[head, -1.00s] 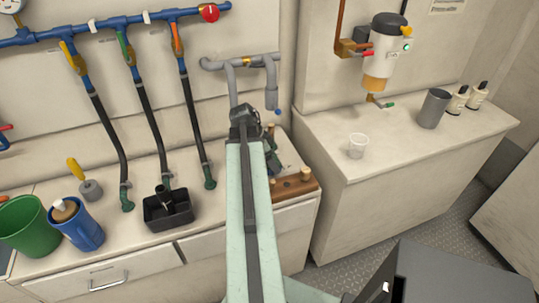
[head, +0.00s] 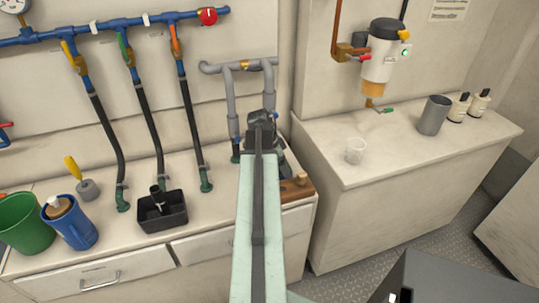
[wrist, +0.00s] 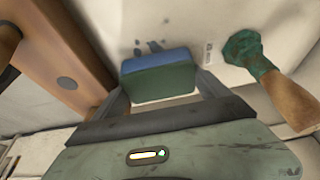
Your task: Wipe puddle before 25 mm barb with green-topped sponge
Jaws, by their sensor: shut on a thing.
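In the wrist view my gripper (wrist: 163,90) is shut on a block-shaped sponge (wrist: 158,74), its fingers at either side. The sponge shows a dark green face toward me and a blue face beyond it. Small dark marks (wrist: 150,47) lie on the pale surface just past the sponge; I cannot tell if they are the puddle. A green fitting (wrist: 243,52) on a tan cylinder stands to the right, apart from the sponge. In the head view my arm hides the sponge and fingers. Green barbs (head: 122,204) end the black hoses; I cannot read their sizes.
A brown wooden block (wrist: 68,58) lies left of my gripper. A small printed label (wrist: 208,53) is on the pale surface. On the counter are a black tray (head: 176,220), a blue jug (head: 82,236) and a green bucket (head: 22,230). Grey pipes (head: 230,100) stand behind my arm.

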